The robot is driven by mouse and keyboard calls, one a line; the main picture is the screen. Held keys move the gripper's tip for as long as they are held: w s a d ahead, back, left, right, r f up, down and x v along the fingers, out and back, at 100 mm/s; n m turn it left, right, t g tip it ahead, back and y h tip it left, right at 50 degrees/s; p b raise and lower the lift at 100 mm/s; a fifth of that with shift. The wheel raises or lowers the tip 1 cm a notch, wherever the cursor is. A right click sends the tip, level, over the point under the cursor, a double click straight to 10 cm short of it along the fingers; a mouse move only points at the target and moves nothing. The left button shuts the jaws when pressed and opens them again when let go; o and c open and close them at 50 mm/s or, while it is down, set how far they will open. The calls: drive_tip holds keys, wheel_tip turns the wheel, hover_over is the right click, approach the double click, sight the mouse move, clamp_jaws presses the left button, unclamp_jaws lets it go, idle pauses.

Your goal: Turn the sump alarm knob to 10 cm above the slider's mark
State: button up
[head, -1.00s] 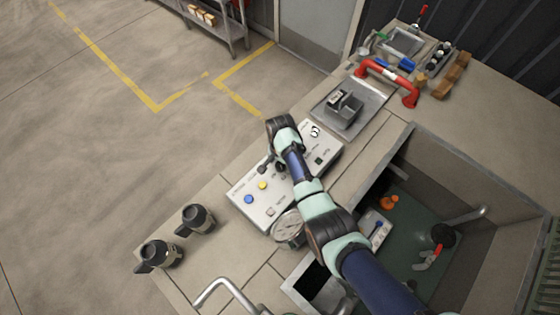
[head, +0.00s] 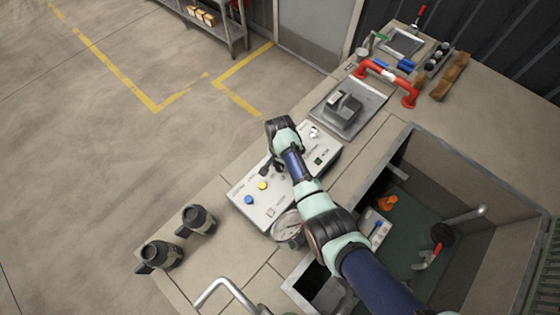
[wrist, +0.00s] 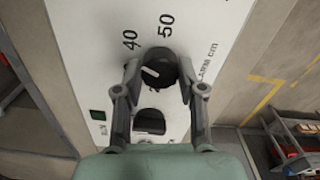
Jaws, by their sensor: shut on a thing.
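The black alarm knob (wrist: 160,63) is on a white panel in the wrist view. Its white line points left and slightly up in the picture, towards the side of the printed 40; the 50 is above the knob. My gripper (wrist: 158,80) has one finger on each side of the knob and is shut on it. In the head view my gripper (head: 270,166) is low over the control panel (head: 262,208), and my arm hides the knob. A white plate with a small blue part (head: 377,229) is in the sump; whether it is the slider is unclear, and no mark is readable.
Blue (head: 249,199) and yellow (head: 262,185) buttons are on the panel near my gripper. A round gauge (head: 287,229) stands at the panel's front edge. A grey tray (head: 372,98) and a red pipe (head: 385,78) are behind. Two dark nozzles (head: 198,218) stand at left.

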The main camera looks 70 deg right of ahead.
drive_tip(key=n+p, duration=0.2)
drive_tip(key=n, duration=0.3)
drive_tip(key=shift+r, duration=0.1)
drive_tip(key=n+p, duration=0.1)
drive_tip(key=n, duration=0.4)
drive_tip(key=shift+n, duration=0.3)
idle(0.4)
drive_tip(key=o, duration=1.1)
drive_tip(key=shift+o, duration=0.2)
wheel_tip(320, 180, up, 12)
